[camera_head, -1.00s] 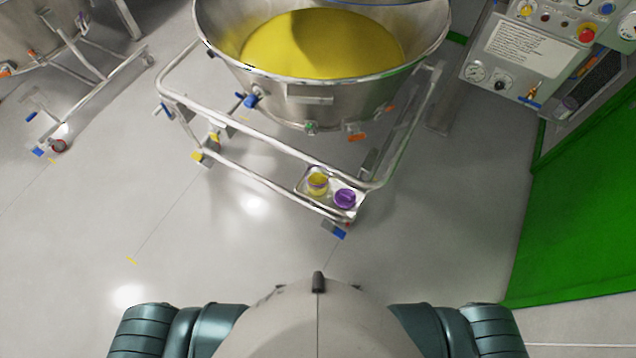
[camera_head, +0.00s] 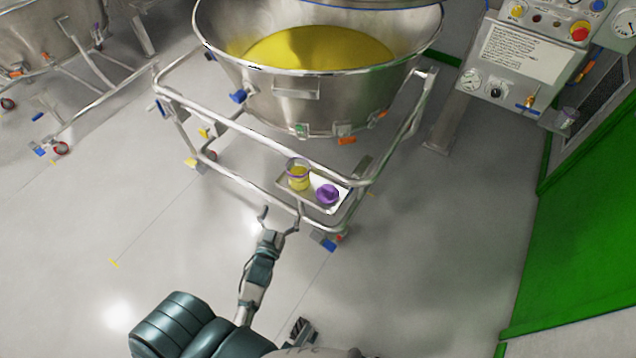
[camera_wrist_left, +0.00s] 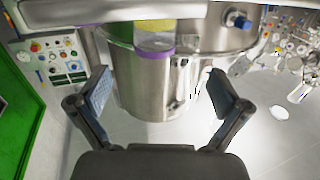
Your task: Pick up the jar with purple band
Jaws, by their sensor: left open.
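The jar with purple band (camera_head: 298,176) is clear with yellow contents and stands on a small metal tray (camera_head: 337,207) at the front of the cart. In the left wrist view the jar (camera_wrist_left: 154,38) is seen beyond the fingers, its purple band low on it and its top cut off. My left gripper (camera_head: 279,216) is open and empty, in front of the tray and apart from the jar. In the left wrist view its two fingers (camera_wrist_left: 160,92) are spread wide.
A purple round object (camera_head: 328,194) sits on the tray just right of the jar. The cart's tubular rail (camera_head: 250,126) runs above and behind the tray, under a steel bowl (camera_head: 275,100) of yellow powder. A control panel (camera_head: 520,55) stands right. Floor in front is clear.

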